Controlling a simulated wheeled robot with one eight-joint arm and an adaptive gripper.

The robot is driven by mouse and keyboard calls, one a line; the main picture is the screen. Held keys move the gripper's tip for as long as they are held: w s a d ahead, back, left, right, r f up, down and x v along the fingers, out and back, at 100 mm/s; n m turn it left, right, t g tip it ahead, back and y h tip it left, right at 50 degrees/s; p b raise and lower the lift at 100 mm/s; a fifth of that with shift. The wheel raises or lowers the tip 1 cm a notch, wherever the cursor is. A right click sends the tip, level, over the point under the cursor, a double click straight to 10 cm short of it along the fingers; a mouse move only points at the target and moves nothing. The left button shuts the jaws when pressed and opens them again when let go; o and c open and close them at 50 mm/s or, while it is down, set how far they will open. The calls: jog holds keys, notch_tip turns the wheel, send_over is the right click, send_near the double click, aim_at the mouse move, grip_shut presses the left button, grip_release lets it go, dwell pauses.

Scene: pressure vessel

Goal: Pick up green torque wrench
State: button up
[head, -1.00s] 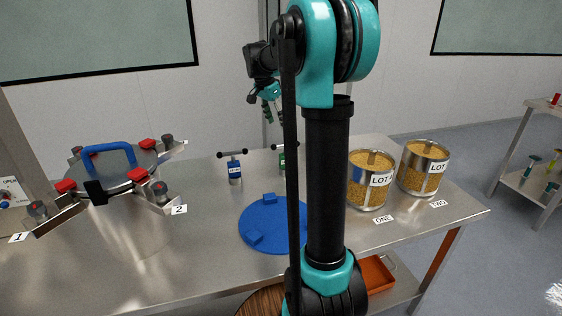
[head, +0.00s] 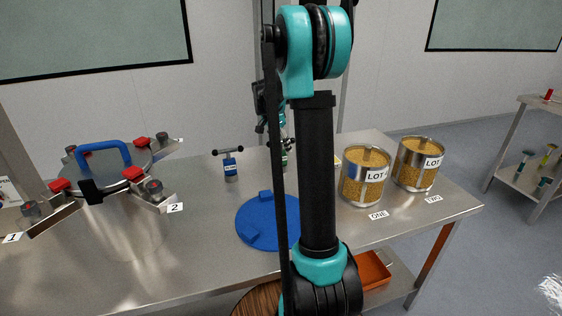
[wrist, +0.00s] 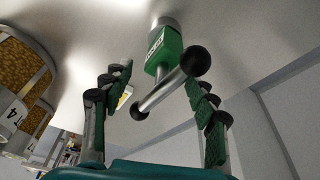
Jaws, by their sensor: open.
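The green torque wrench (wrist: 166,56) stands on the steel table. In the wrist view its green body, silver crossbar and black ball ends show between the two fingers of my open gripper (wrist: 157,78). I see no grip on it; whether a finger touches it cannot be told. In the head view the green wrench (head: 285,159) is mostly hidden behind my arm, with my gripper just above it and also partly hidden.
A blue torque wrench (head: 230,166) stands to the left, with a blue round lid (head: 256,236) in front. Two grain-filled canisters (head: 364,190) (head: 417,176) stand right. A pressure vessel (head: 112,170) with clamps is at far left. Bare table (head: 200,240) lies between.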

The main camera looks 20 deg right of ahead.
aim_at(284, 151)
jog(key=shift+x, duration=1.8)
jog(key=shift+d, duration=0.15)
grip_shut()
